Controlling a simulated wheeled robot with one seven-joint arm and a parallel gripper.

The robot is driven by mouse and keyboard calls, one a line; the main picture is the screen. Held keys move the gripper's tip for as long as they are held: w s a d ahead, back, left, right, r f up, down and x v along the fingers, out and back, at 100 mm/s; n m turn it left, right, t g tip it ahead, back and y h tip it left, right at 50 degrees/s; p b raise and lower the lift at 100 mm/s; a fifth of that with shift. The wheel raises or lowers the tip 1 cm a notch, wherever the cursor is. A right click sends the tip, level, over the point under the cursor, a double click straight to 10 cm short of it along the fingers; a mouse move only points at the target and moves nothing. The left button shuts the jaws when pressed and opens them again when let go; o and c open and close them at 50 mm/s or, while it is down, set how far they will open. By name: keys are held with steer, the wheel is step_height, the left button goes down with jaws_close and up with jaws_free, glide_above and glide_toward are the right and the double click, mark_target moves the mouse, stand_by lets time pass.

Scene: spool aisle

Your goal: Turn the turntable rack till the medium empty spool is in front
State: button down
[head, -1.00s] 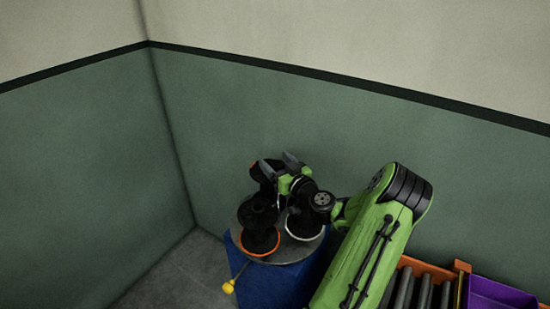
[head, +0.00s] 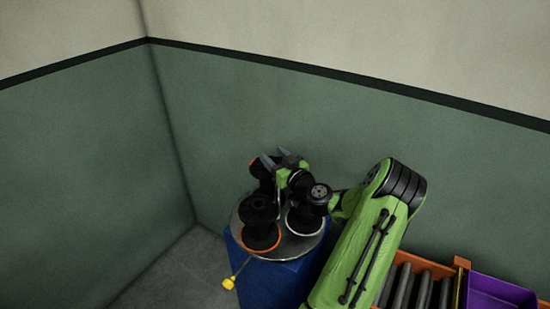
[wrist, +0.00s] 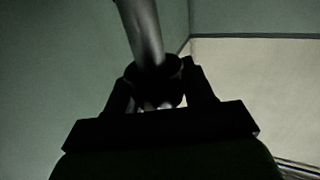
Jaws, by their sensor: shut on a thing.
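The turntable rack is a round grey plate (head: 240,222) on a blue pedestal (head: 265,282). A black spool with an orange rim (head: 262,228) stands at its front left. A spool with a white rim (head: 304,221) stands at its right, partly under my arm. Another dark spool with an orange edge (head: 257,170) shows at the back, mostly hidden. I cannot tell which is the medium empty one. My gripper (head: 278,160) is over the back of the rack. In the wrist view its fingers close on a grey post (wrist: 143,30) with a dark round collar (wrist: 152,84).
A yellow knob (head: 229,283) on a thin rod sticks out at the rack's front left. Green walls meet in a corner behind it. An orange crate with grey rollers (head: 420,285) and a purple bin (head: 498,294) lie at the right. Floor is clear at left.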

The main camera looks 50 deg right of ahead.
steer(key=shift+f+n+y+b, duration=0.1)
steer(key=shift+n+y+b, duration=0.4)
steer(key=shift+y+b, duration=0.2)
steer(key=shift+a+t+y, duration=0.15)
steer(key=shift+t+y, duration=0.15)
steer(key=shift+c, duration=2.4)
jaws_free()
steer(key=b+v, duration=0.1)
steer(key=v, duration=1.4)
steer(key=shift+s, duration=0.3)
